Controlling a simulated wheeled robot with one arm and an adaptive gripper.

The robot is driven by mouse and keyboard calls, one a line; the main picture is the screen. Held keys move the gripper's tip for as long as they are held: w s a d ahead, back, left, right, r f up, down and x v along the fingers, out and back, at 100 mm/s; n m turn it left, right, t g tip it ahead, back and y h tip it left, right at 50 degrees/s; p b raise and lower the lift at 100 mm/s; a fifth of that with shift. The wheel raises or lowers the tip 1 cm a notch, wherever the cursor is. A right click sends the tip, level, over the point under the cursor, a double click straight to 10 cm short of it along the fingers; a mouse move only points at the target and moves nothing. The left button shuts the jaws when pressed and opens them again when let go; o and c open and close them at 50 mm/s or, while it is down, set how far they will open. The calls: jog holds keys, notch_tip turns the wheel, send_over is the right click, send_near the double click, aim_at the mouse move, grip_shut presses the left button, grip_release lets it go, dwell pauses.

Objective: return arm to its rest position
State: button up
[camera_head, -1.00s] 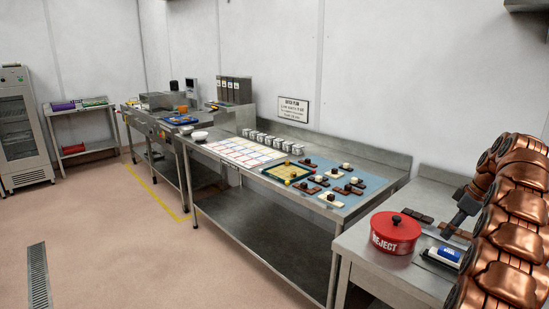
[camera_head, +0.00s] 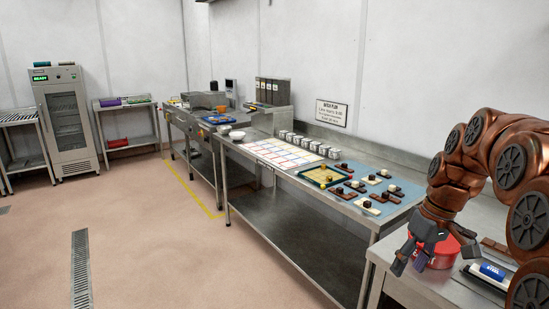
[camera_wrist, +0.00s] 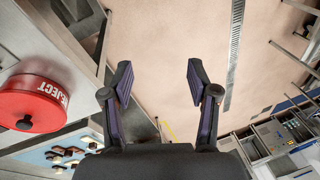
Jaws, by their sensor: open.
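My arm (camera_head: 500,150) is copper-coloured and bent at the right of the head view. My gripper (camera_head: 412,262) hangs in front of the red reject pot (camera_head: 446,250), near the front edge of the right-hand steel table, and hides part of the pot. In the wrist view my gripper (camera_wrist: 160,85) has its two dark fingers spread apart, with only floor showing between them. The red pot (camera_wrist: 35,103) with its black knob stands to the left there, apart from the fingers.
A long steel bench (camera_head: 300,205) carries a yellow-based tray (camera_head: 325,176), a blue mat (camera_head: 388,207) with brown and white pieces, and several white cups. A white-and-blue container (camera_head: 488,272) lies on the right table. A glass-door cabinet (camera_head: 66,120) stands far left. The floor (camera_head: 150,240) in front is clear.

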jog(key=s+a+f+m+h, duration=0.1)
jog(key=s+a+f, duration=0.2)
jog(key=s, duration=0.6)
jog(key=s+a+f+m+g, duration=0.1)
jog(key=s+a+f, duration=0.2)
jog(key=s, duration=0.7)
jog(key=s+a+f+m+h, duration=0.1)
jog(key=s+a+f, duration=0.2)
jog(key=s, duration=0.6)
jog(key=shift+s+a+f+m+g+h, duration=0.3)
jog(key=shift+a+m+g, duration=0.1)
jog(key=shift+a, duration=0.5)
